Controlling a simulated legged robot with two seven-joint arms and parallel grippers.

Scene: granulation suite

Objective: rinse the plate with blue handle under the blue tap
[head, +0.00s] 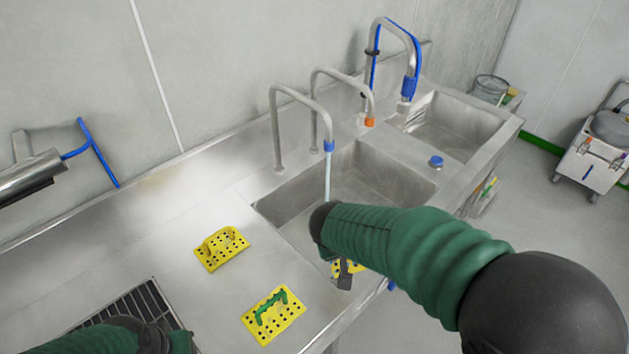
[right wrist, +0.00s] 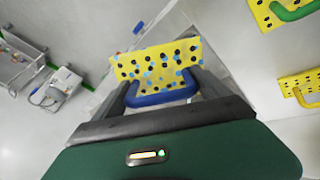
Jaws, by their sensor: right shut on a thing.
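The yellow perforated plate (right wrist: 155,62) with a blue handle (right wrist: 163,97) fills the middle of the right wrist view, with light-blue specks on its face. My right gripper (head: 345,275) is shut on the blue handle. In the head view only a bit of the plate (head: 357,267) shows below my green forearm, at the front of the sink basin. The blue-tipped tap (head: 328,146) runs a thin stream of water (head: 327,178) down behind my right wrist; where it lands is hidden. My left gripper (head: 155,338) is at the bottom left, its fingers not clearly visible.
A yellow plate with a yellow handle (head: 221,248) and one with a green handle (head: 273,314) lie on the steel counter. An orange-tipped tap (head: 369,121) and a tall blue-hosed tap (head: 408,88) stand further right. A dark grate (head: 135,308) is near my left arm.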

